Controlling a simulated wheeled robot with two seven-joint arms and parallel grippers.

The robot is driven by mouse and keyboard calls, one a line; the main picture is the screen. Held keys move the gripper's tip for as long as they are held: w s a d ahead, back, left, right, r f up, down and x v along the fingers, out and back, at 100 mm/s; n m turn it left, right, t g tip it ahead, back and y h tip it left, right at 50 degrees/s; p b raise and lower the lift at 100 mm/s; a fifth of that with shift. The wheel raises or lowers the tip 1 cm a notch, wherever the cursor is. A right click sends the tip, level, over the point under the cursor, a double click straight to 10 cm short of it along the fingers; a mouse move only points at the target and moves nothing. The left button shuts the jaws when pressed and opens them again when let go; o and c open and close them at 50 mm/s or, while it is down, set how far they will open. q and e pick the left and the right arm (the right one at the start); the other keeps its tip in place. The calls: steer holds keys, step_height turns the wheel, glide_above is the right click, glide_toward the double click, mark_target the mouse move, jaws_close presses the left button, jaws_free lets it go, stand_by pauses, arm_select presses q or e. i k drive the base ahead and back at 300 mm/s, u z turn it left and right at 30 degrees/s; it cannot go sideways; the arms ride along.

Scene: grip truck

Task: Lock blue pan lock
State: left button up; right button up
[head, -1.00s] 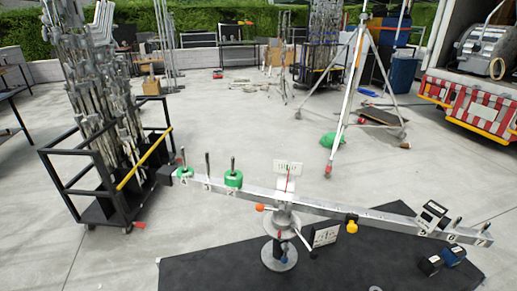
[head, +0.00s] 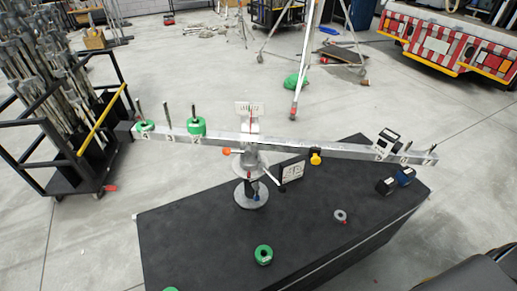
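A long grey balance beam (head: 345,150) rests across a central stand with a round base (head: 251,196) on a black table. A lever with an orange knob (head: 227,152) juts left from the stand, and a yellow knob (head: 315,158) hangs under the beam right of it. A small dark, bluish upright part sits low on the stand; it is too small to tell whether it is the blue pan lock or how it is set. Neither of my grippers shows in the head view.
Green weights (head: 196,127) sit on the beam's left pegs. A green ring (head: 263,255), a grey ring and two dark blocks, one blue (head: 405,176), lie on the black table (head: 200,240). A rack of metal stands (head: 40,110) is at left. Dark rounded shapes fill the lower right corner.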

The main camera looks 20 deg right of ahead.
mark_target(255, 185)
steer(key=u, duration=0.05)
steer(key=k, duration=0.5)
steer(key=u, duration=1.35)
steer(key=i, duration=0.6)
steer(key=z, duration=1.4)
